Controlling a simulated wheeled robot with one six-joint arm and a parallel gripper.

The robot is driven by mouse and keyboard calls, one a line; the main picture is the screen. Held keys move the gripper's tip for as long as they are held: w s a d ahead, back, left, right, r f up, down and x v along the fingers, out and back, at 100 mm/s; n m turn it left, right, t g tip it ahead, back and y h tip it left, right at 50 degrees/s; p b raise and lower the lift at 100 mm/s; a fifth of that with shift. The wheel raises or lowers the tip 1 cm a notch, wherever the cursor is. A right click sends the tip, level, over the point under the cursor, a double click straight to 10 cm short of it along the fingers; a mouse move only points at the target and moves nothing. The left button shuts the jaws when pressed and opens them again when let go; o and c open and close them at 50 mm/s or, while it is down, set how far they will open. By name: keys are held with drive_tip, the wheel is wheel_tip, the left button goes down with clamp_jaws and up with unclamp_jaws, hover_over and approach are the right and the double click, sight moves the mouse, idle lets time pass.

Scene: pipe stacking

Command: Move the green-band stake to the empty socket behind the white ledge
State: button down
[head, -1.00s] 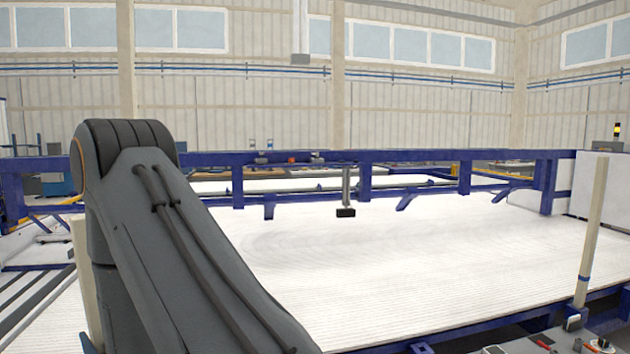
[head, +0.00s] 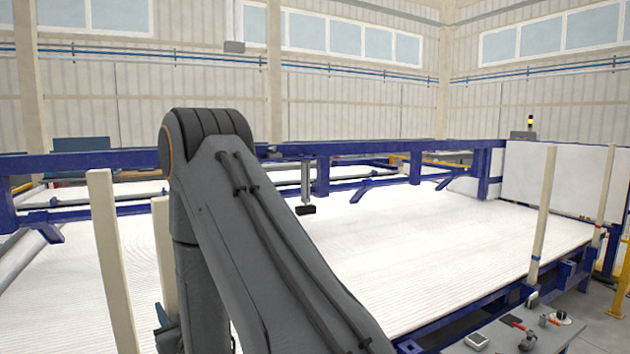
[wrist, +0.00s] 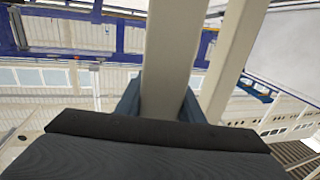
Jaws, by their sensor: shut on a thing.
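My gripper (wrist: 160,106) is shut on a cream square stake (wrist: 174,45), which runs up between its two dark blue fingers in the wrist view. In the head view a cream stake (head: 162,245) shows just left of my arm, mostly hidden, and appears to be the held one. No green band shows on it in either view. A second cream stake (wrist: 238,60) stands close beside it in the wrist view, apart from the fingers. I cannot make out the empty socket or tell which surface is the white ledge.
An upright cream stake (head: 112,265) stands at the left. A stake with a blue band (head: 544,215) and another stake (head: 606,185) stand along the right edge of the white ribbed bed (head: 400,240). Blue rails (head: 345,147) cross behind. A cluttered bench (head: 500,335) is front right.

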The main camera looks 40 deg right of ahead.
drive_tip(key=w+d+r+m+h+p, duration=0.1)
drive_tip(key=d+r+p, duration=0.1)
drive_tip(key=d+r, duration=0.65)
drive_tip(key=w+d+r+h+p, duration=0.1)
drive_tip(key=w+d+r, duration=0.1)
drive_tip(key=d+r, duration=0.65)
drive_tip(key=s+d+r+m+h+p, duration=0.1)
drive_tip(key=s+d+r, duration=0.1)
drive_tip(key=d+r, duration=0.35)
drive_tip(key=s+d+r+h+p, duration=0.1)
drive_tip(key=s+d+r, duration=0.1)
drive_tip(key=d, duration=0.7)
drive_tip(key=s+d+r+m+p, duration=0.1)
drive_tip(key=s+d+r, duration=0.25)
drive_tip(key=d, duration=0.45)
wheel_tip(320, 180, down, 13)
drive_tip(key=b, duration=0.8)
drive_tip(key=shift+w+g, duration=0.3)
drive_tip(key=shift+w, duration=0.05)
drive_tip(key=shift+s+f, duration=0.1)
drive_tip(key=shift+f+b, duration=0.5)
drive_tip(key=shift+f+b, duration=0.55)
drive_tip(key=shift+f, duration=0.45)
